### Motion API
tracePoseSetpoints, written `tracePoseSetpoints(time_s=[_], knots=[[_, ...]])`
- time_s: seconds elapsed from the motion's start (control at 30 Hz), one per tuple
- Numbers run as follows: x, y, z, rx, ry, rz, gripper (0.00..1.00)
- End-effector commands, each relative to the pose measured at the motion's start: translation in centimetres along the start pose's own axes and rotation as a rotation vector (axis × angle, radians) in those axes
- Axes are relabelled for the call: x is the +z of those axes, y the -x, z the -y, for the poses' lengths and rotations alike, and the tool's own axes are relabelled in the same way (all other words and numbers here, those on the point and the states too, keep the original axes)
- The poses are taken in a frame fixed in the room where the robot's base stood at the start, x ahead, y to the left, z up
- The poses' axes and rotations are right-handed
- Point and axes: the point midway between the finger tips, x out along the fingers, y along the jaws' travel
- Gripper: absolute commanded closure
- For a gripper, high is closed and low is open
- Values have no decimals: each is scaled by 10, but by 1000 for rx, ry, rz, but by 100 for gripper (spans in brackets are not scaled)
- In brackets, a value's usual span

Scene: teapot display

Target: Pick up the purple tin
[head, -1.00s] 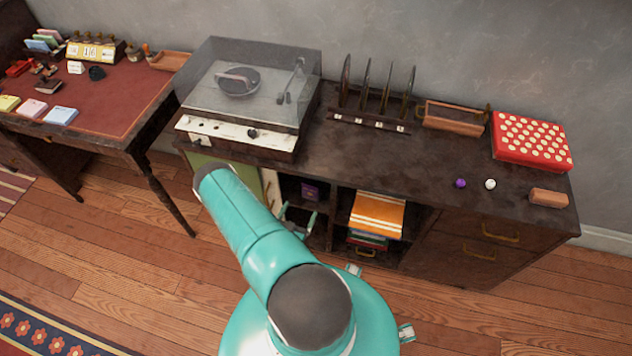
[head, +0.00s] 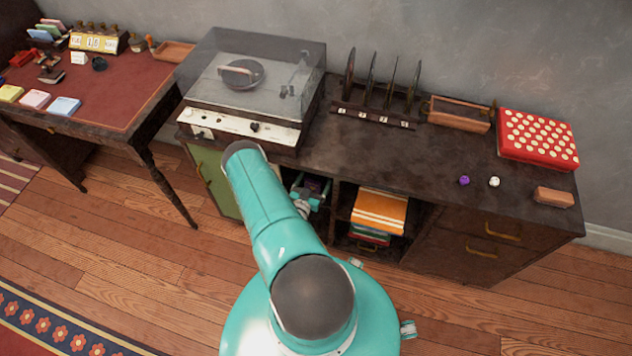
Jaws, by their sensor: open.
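The purple tin (head: 313,182) sits inside the open left compartment of the dark cabinet (head: 440,160). Only a small part of it shows, dark and partly hidden by my gripper. My gripper (head: 311,191) is open at the mouth of that compartment, its teal fingers right in front of the tin or around it. I cannot tell from this view whether the fingers touch the tin.
A green door (head: 213,183) stands open left of the compartment. To the right, a shelf holds an orange striped cloth-like stack (head: 379,211). On top are a record player (head: 245,90), a record rack (head: 375,115) and a red dotted box (head: 537,138).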

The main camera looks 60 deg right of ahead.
Motion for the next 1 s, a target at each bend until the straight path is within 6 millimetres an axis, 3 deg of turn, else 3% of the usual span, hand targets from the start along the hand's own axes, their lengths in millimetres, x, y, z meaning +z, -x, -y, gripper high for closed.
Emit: tracePoseSetpoints(time_s=[0.17,0.4,0.7,1.0], knots=[[0,-22,0,0,0,-1,11],[0,-24,0,-1,1,1,11],[0,-24,0,0,1,-1,66],[-4,-24,1,-1,0,-1,66]])
